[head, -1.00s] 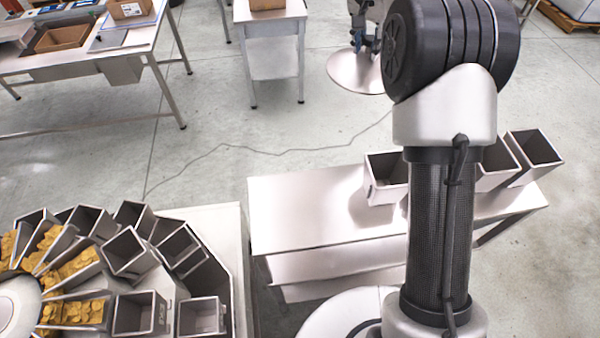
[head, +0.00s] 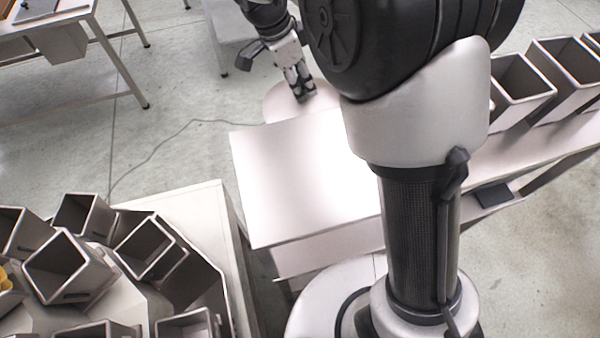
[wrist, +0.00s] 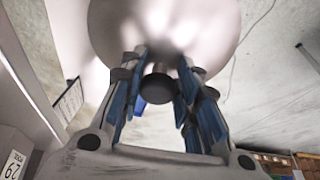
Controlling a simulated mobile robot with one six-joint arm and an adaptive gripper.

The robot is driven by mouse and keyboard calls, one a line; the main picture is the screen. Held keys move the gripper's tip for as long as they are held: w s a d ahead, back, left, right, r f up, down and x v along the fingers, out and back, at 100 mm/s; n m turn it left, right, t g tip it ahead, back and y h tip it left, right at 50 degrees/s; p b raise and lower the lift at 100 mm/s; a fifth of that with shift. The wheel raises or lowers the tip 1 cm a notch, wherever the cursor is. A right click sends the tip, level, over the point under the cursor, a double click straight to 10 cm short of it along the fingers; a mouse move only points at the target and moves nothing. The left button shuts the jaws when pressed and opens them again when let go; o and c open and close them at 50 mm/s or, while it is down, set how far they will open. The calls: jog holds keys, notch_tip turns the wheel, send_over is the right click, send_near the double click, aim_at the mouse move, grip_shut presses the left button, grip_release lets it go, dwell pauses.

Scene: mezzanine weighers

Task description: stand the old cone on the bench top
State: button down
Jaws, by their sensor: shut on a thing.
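The old cone (head: 283,102) is a wide, shallow, shiny metal dish with a knob. In the wrist view (wrist: 205,22) its underside or top fills the upper middle, blurred, with the dark knob (wrist: 158,86) between the fingers. My gripper (head: 304,92) is shut on the knob and holds the cone beyond the far edge of the bench. The bench top (head: 295,180) is a bare, bright steel surface in front of it. The near edge of the cone is hidden behind the bench in the head view, so I cannot tell its height exactly.
Several open steel buckets (head: 518,78) stand on the right of the bench. The weigher's hoppers (head: 70,265) crowd the lower left. Another steel table (head: 60,85) stands at the upper left. The left of the bench top is clear.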

jog(key=shift+m, duration=0.4)
jog(key=f, duration=0.1)
jog(key=s+f+b, duration=0.1)
jog(key=s+f, duration=0.1)
jog(key=shift+s+a+f+b, duration=0.1)
jog(key=shift+a+f+b, duration=0.2)
jog(key=shift+a+b, duration=0.05)
notch_tip(320, 180, down, 20)
jog(key=b, duration=0.5)
jog(key=shift+r, duration=0.1)
jog(key=shift+r, duration=0.1)
jog(key=c, duration=1.7)
grip_release()
jog(key=shift+f+b, duration=0.25)
jog(key=shift+b, duration=0.1)
jog(key=o, duration=0.5)
jog(key=shift+r, duration=0.1)
jog(key=p+v, duration=0.3)
jog(key=v, duration=0.9)
jog(key=shift+p, duration=0.3)
